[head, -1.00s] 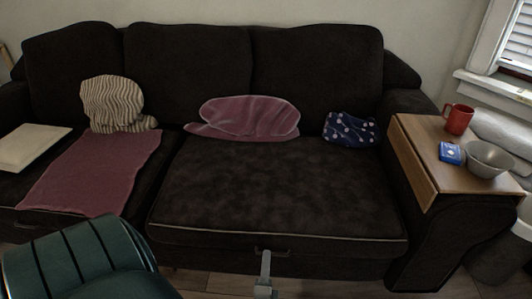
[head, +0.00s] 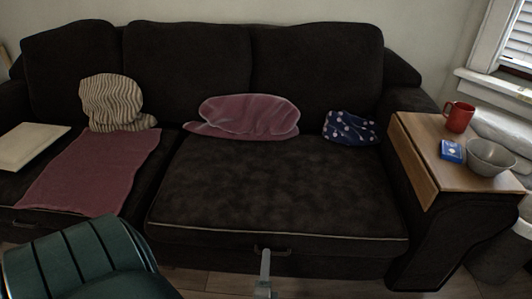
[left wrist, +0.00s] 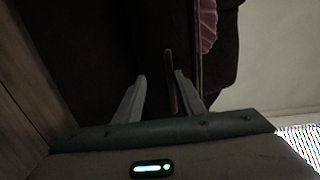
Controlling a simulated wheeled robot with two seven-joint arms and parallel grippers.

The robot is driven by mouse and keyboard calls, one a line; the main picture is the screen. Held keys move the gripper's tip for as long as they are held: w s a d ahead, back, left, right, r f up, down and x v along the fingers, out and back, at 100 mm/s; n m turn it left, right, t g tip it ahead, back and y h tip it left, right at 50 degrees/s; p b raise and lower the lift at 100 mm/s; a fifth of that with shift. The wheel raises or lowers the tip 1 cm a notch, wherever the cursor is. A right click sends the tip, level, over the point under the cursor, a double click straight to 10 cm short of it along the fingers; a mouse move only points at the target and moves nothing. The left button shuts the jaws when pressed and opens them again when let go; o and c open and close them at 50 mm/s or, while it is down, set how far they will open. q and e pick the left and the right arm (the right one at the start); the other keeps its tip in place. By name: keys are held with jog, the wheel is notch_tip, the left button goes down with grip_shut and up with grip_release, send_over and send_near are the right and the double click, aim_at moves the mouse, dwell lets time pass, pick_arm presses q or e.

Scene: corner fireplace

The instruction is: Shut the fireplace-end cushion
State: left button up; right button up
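The dark sofa's right seat cushion (head: 280,190) lies flat, with pale piping along its front edge. A dark handle (head: 272,251) is on the front below that edge. My left gripper (head: 265,256) is at this handle. In the left wrist view, the two grey fingers of my left gripper (left wrist: 160,84) stand apart, with the handle (left wrist: 170,80) between them. I cannot tell whether they touch it. The left seat cushion (head: 150,190) has a similar handle (head: 22,223). No fireplace shows in view. My right gripper is not in view.
A pink pillow (head: 245,117) and a blue dotted cloth (head: 350,127) lie at the back of the right seat. A pink cloth (head: 95,172), striped pillow (head: 110,102) and pale board (head: 30,147) lie further left. The wooden armrest tray (head: 415,155) holds a red mug (head: 459,117), blue box (head: 452,151) and bowl (head: 490,157).

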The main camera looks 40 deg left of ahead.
pick_arm(q)
jog(key=shift+s+f, duration=0.1)
dwell(0.4)
